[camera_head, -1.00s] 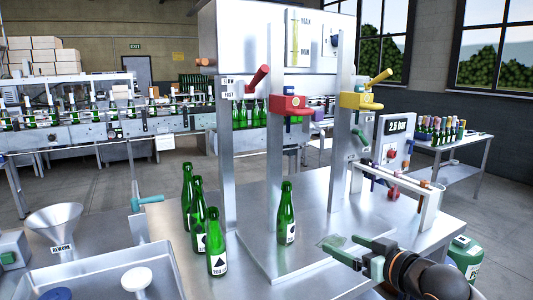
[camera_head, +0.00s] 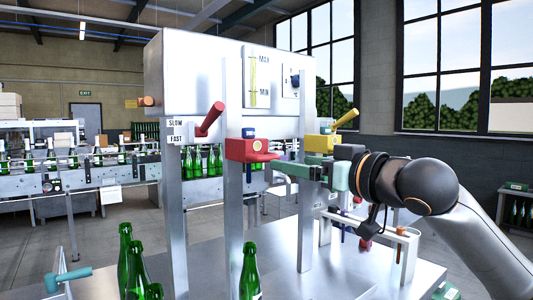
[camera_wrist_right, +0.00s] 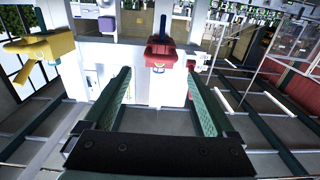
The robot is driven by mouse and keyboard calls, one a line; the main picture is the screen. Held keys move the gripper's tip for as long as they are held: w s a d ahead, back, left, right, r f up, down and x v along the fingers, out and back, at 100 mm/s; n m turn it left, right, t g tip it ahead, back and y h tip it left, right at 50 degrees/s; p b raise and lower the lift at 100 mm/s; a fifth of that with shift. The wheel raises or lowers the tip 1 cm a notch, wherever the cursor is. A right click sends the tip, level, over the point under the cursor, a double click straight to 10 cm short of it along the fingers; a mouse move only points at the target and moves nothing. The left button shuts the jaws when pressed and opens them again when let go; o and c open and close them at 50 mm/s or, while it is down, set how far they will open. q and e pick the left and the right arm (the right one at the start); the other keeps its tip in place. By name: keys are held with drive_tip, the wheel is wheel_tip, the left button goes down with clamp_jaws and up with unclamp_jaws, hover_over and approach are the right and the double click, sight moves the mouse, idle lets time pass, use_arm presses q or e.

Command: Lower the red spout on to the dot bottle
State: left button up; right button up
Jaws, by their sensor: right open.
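The red spout (camera_head: 251,149) is a red block with a blue cap on a metal upright of the filling machine. A green bottle (camera_head: 249,274) stands below it, apart from it, its label almost wholly cut off by the picture's bottom edge. I cannot tell whether this is the dot bottle. My right gripper (camera_head: 282,166) is open, its green fingers just right of the red spout at about its height. In the right wrist view the red spout (camera_wrist_right: 160,52) appears ahead, between the open fingers and beyond their tips. My left gripper is not in view.
A yellow spout (camera_head: 322,143) sits on the upright behind my right gripper. A red lever (camera_head: 209,119) is left of the red spout. More green bottles (camera_head: 125,262) stand at lower left. A small rack (camera_head: 385,228) stands below my right arm.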

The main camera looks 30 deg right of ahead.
sight(270, 154)
drive_tip(key=w, duration=0.2)
drive_tip(key=w+p, duration=0.1)
drive_tip(key=w, duration=0.2)
drive_tip(key=w+p, duration=0.1)
drive_tip(key=w, duration=0.1)
drive_tip(key=shift+w+a, duration=0.35)
drive_tip(key=shift+w, duration=0.6)
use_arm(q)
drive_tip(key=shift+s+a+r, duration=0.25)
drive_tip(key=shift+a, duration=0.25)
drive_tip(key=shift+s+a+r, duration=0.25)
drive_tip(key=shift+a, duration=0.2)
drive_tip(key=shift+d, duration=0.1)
use_arm(e)
clamp_jaws()
